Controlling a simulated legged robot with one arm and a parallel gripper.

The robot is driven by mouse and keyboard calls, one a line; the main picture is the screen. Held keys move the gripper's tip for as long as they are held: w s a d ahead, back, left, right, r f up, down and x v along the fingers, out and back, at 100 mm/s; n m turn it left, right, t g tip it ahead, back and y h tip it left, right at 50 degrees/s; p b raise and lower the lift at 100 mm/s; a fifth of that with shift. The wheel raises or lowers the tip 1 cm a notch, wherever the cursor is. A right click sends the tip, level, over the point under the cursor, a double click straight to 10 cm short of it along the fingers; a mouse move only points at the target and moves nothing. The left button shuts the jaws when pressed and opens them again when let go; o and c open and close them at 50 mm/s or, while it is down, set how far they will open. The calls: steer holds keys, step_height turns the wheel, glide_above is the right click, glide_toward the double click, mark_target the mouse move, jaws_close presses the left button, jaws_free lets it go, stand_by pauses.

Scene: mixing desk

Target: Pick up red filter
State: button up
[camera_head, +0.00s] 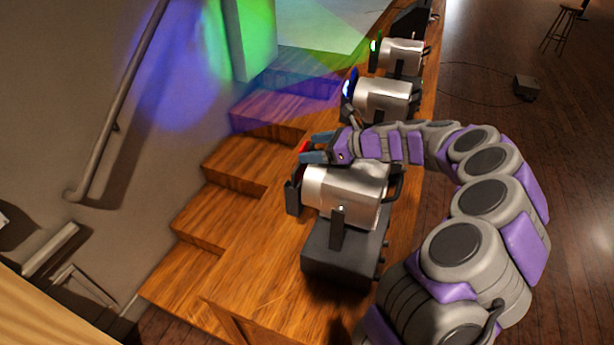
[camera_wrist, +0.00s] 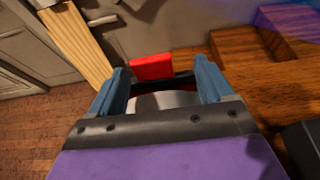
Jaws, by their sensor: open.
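The red filter (camera_wrist: 152,67) shows in the wrist view as a small flat red piece standing above a dark rim, between and just beyond my fingertips. In the head view a small part of the red filter (camera_head: 304,147) shows at the front of the nearest silver spotlight (camera_head: 345,192). My gripper (camera_head: 317,148) is at the top front of that spotlight. In the wrist view my gripper (camera_wrist: 165,78) has its two blue fingers apart, one on each side of the filter, with nothing held. The lower part of the filter is hidden.
Two more silver spotlights, one with a blue filter (camera_head: 348,88) and one with a green filter (camera_head: 375,46), stand farther back on the wooden ledge. Wooden steps (camera_head: 205,205) descend at the left. A handrail (camera_head: 118,105) runs along the wall.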

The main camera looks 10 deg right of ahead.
mark_target(306, 148)
steer(key=shift+w+a+f, duration=0.3)
steer(key=shift+a, duration=0.2)
steer(key=a, duration=0.3)
steer(key=shift+w+a, duration=0.1)
steer(key=shift+w, duration=0.15)
steer(key=shift+c, duration=0.6)
steer(key=shift+d, duration=0.2)
steer(key=shift+c, duration=0.8)
steer(key=shift+d, duration=0.85)
steer(key=c, duration=0.4)
steer(key=shift+c, duration=0.9)
steer(key=shift+a, duration=0.6)
steer(key=c, duration=0.5)
steer(key=shift+c, duration=0.2)
steer(key=shift+d, duration=0.2)
